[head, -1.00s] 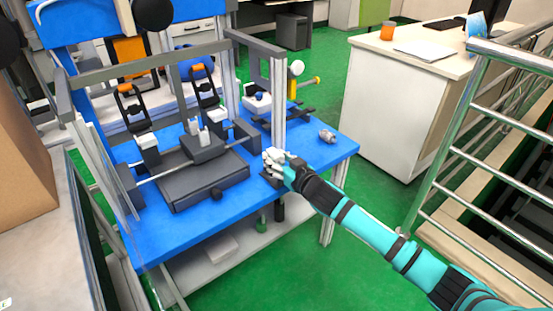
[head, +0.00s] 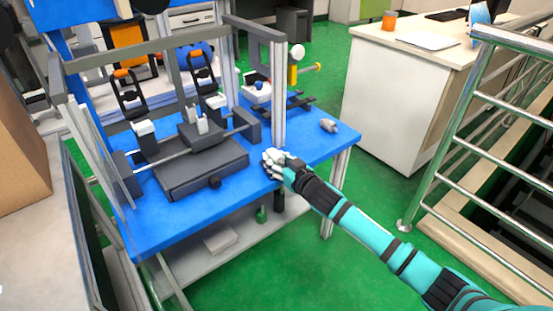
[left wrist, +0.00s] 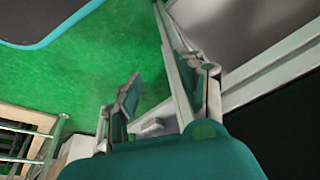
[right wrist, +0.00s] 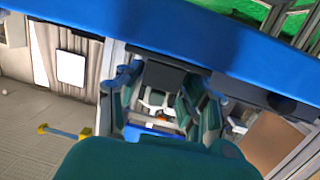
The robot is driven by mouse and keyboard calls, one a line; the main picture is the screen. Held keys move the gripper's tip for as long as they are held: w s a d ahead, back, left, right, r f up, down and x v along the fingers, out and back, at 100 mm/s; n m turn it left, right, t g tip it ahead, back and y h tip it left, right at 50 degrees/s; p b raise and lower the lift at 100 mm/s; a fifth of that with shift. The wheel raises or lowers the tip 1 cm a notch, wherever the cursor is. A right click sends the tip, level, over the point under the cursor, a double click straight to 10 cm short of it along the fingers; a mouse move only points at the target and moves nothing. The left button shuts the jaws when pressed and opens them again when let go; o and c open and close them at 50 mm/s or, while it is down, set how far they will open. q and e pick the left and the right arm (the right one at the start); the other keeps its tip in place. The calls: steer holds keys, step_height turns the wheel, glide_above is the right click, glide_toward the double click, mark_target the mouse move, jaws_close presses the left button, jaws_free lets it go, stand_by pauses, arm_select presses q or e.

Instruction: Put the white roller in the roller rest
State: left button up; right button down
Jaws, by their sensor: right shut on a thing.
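My right gripper (head: 270,160) is over the front edge of the blue table. It is shut, with pale parts showing at its fingertips. The white roller is mostly hidden by the fingers, and I cannot make out its outline. In the right wrist view, my right gripper (right wrist: 160,92) has a dark grey block (right wrist: 160,76) beyond its fingertips, against the blue table. This block may be the roller rest; I cannot tell whether the roller touches it. My left gripper (left wrist: 160,95) shows its fingers apart, with nothing seen between them, over the green floor.
The blue table (head: 190,216) carries a dark grey plate fixture (head: 205,173) with a rail. An upright metal post (head: 278,110) stands close behind the right gripper. A small grey part (head: 328,126) lies on the table's right side. A metal railing (head: 440,150) stands at right.

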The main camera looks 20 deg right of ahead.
steer(key=c, duration=0.7)
jaws_free()
steer(key=shift+c, duration=0.2)
steer(key=v, duration=1.2)
